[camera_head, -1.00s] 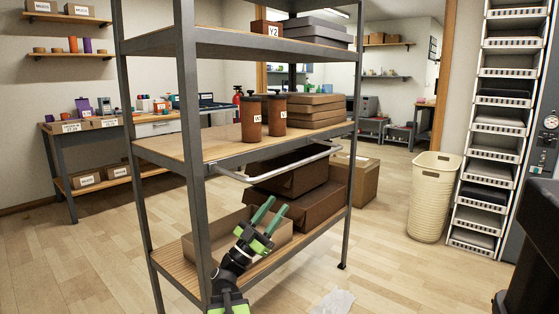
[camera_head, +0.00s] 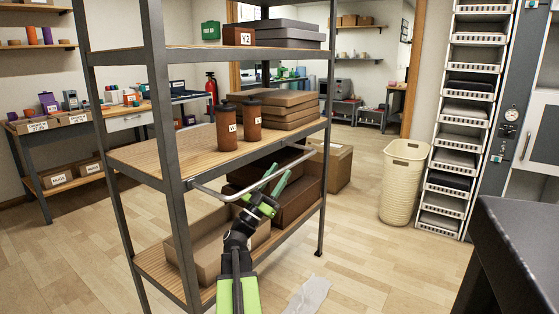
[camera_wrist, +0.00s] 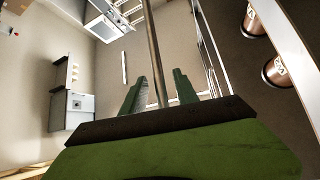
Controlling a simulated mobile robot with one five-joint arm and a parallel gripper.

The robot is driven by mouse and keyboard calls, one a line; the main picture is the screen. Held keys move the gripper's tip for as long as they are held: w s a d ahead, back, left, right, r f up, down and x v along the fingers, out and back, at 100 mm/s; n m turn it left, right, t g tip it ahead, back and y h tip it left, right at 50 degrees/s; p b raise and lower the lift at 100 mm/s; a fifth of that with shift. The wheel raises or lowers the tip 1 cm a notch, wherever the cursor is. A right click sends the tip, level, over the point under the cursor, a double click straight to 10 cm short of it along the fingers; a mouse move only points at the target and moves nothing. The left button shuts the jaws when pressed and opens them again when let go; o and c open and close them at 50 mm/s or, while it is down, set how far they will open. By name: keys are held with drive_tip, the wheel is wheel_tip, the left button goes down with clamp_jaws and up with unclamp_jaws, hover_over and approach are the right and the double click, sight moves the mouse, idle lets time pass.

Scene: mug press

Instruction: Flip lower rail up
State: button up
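The lower rail is a thin light metal bar (camera_head: 212,196) on the front of the shelf rack, at the level of the middle shelf board and standing out from its edge. My gripper (camera_head: 276,178) has two green fingers pointing up and to the right, and they cross the rail in the head view. In the wrist view the rail (camera_wrist: 153,45) runs up between the two spread fingers (camera_wrist: 158,85). The fingers are apart, with gaps on both sides of the bar. I cannot tell whether either finger touches it.
Two brown canisters (camera_head: 227,127) and (camera_head: 253,124) and flat boxes (camera_head: 288,98) stand on the middle shelf (camera_head: 150,154). Cardboard boxes (camera_head: 205,240) fill the bottom shelf. A cream basket (camera_head: 402,185) stands right; a dark counter edge (camera_head: 520,225) is close at lower right.

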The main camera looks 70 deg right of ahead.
drive_tip(key=shift+s+d+r, duration=0.25)
drive_tip(key=shift+d+r, duration=0.2)
drive_tip(key=shift+d, duration=0.05)
clamp_jaws()
drive_tip(key=shift+a, duration=0.1)
idle(1.1)
